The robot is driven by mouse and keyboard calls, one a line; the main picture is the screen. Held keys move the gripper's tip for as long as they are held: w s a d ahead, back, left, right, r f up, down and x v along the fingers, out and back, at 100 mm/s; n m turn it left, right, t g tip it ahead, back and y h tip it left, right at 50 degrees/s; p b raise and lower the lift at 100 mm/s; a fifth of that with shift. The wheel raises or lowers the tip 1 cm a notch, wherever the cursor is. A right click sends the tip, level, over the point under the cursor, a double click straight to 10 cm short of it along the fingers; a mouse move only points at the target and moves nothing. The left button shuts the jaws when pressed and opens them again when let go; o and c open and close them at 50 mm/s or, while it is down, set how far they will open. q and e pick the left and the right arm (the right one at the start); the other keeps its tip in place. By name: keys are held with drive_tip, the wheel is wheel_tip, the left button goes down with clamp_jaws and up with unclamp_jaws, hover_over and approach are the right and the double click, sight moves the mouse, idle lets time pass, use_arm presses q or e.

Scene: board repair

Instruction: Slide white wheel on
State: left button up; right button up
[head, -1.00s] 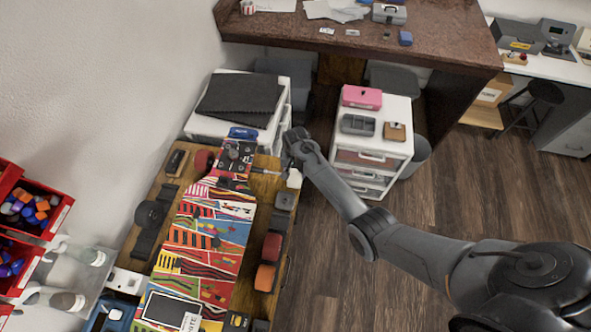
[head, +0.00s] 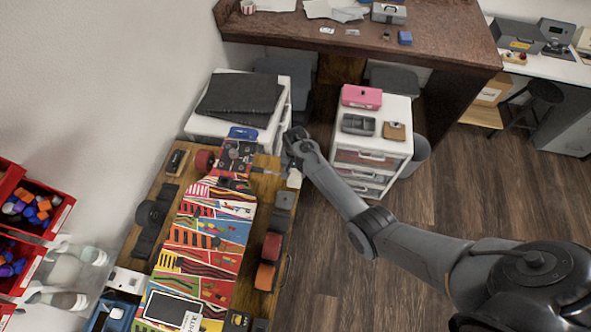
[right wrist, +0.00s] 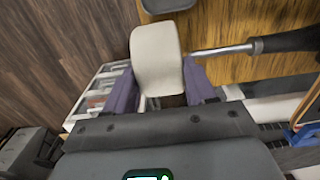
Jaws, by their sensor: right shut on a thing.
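The white wheel (right wrist: 157,60) is between the fingers of my right gripper (right wrist: 160,97), which is shut on it. In the head view the wheel (head: 294,178) shows small below the gripper (head: 294,166), at the bench's right edge. A thin metal axle (right wrist: 222,50) comes from the dark truck hanger (right wrist: 287,40) and its tip ends close beside the wheel; I cannot tell whether they touch. The colourful skateboard deck (head: 210,235) lies on the bench with its truck (head: 235,160) at the far end. A red wheel (head: 205,161) sits on the truck's left side. My left gripper is out of view.
A white drawer unit (head: 377,152) stands right of the gripper, another (head: 203,122) behind the bench. Red bins (head: 57,200) are at the left.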

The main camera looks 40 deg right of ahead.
drive_tip(key=shift+w+a, duration=0.1)
drive_tip(key=shift+w, duration=0.05)
drive_tip(key=shift+w+a+b, duration=0.4)
drive_tip(key=shift+w+b, duration=0.05)
drive_tip(key=shift+w+a+b, duration=0.45)
drive_tip(key=shift+w+a, duration=0.15)
drive_tip(key=shift+w, duration=0.15)
idle(0.3)
drive_tip(key=shift+p, duration=0.4)
idle(0.5)
drive_tip(key=shift+w, duration=0.1)
